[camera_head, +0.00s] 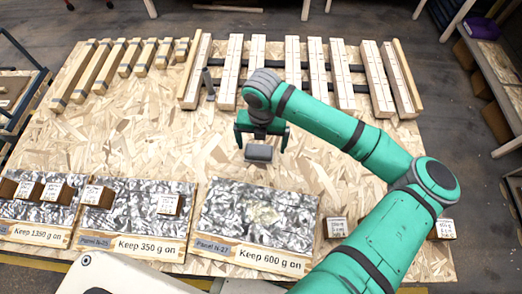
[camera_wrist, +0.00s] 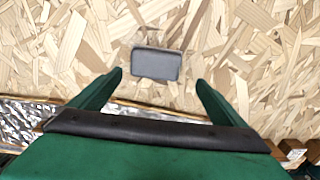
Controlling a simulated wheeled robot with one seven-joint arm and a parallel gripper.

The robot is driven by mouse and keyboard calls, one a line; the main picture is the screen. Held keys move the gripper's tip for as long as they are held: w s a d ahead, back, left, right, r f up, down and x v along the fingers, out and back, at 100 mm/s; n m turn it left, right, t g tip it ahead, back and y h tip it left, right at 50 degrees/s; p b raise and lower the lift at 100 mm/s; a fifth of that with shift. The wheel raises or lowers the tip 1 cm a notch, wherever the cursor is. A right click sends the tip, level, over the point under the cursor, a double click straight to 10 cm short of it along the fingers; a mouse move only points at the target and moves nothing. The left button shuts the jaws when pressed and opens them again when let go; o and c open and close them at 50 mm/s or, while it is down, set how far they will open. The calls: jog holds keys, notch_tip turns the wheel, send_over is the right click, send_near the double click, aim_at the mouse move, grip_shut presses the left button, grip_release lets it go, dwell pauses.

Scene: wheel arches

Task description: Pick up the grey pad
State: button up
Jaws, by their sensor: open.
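The grey pad (camera_head: 258,153) is a small dark grey block with rounded edges. In the head view it lies on the particle board, just in front of my gripper (camera_head: 262,138). In the wrist view the pad (camera_wrist: 156,64) lies flat on the board, a little beyond the fingertips and roughly centred between them. My gripper (camera_wrist: 158,80) is open and empty, with one green finger to each side. The fingers appear above the board and not touching the pad.
Foil-covered panels (camera_head: 225,215) labelled "Keep 600 g on" and the like line the front edge. Small brown blocks with white labels (camera_head: 168,203) stand on some. Wooden slats (camera_head: 292,65) lie in rows at the back. The board (camera_head: 150,130) around the pad is clear.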

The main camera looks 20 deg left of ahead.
aim_at(258, 154)
jog(key=shift+s+a+f, duration=0.3)
jog(key=shift+a+f, duration=0.05)
jog(key=shift+f, duration=2.7)
jog(key=c, duration=1)
jog(key=shift+c, duration=0.2)
jog(key=shift+r, duration=0.9)
jog(key=s+a+r, duration=0.3)
jog(key=s+r, duration=0.2)
jog(key=s, duration=0.1)
jog(key=s+a+r, duration=0.3)
jog(key=s+r, duration=0.3)
jog(key=shift+s+a+r, duration=0.15)
jog(key=shift+s+a, duration=0.1)
jog(key=shift+s, duration=0.05)
